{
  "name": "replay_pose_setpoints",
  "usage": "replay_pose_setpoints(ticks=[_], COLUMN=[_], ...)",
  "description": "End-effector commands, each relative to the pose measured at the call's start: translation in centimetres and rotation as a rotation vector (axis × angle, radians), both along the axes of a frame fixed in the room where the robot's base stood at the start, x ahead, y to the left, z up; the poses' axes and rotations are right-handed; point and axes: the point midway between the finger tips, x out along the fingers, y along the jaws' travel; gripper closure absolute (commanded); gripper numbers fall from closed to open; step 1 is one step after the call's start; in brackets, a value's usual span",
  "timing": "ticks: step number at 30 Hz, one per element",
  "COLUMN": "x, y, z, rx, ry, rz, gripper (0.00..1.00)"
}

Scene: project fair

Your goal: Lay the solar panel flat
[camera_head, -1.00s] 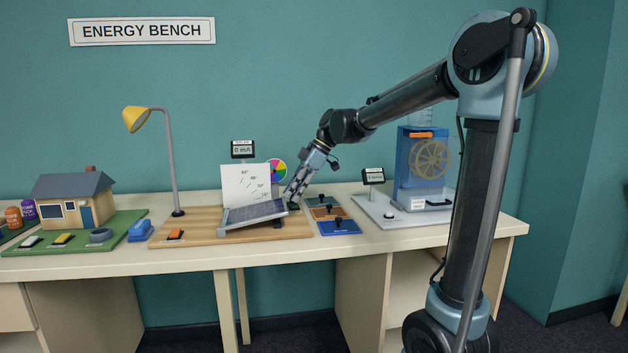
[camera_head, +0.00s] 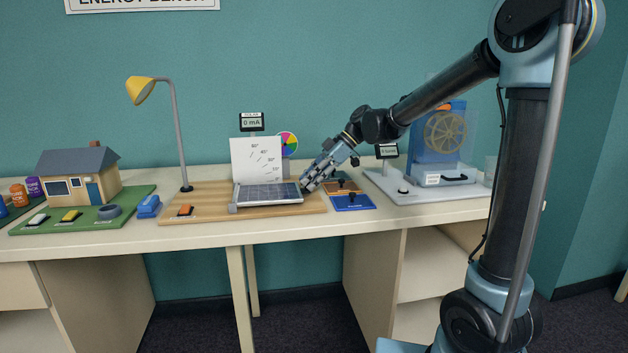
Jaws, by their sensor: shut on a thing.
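The solar panel (camera_head: 268,194) is a dark gridded plate with a pale frame on the wooden board (camera_head: 200,211). It looks flat or nearly flat, in front of the white angle card (camera_head: 256,160). My gripper (camera_head: 306,188) is at the panel's right end, pointing down and left. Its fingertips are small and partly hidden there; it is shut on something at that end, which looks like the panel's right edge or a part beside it. I cannot tell which.
A yellow lamp (camera_head: 174,130) stands left of the panel. A meter (camera_head: 251,122) and a colour wheel (camera_head: 288,143) stand behind it. Coloured tiles (camera_head: 352,202) lie right of the board. The house model (camera_head: 78,178) is left, the blue wheel device (camera_head: 445,145) right.

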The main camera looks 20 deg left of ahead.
Motion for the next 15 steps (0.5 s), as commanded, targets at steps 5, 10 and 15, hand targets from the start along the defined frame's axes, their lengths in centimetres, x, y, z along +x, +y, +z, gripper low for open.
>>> replay_pose_setpoints(ticks=[5, 10, 15], x=[0.06, 0.01, -0.01], y=[-0.07, -0.11, -0.08], z=[-0.25, -0.28, -0.18], rx=[-0.004, -0.006, -0.004], ry=[-0.005, -0.004, -0.003], rz=[-0.001, 0.000, 0.000], gripper=[0.61, 0.61, 0.61])
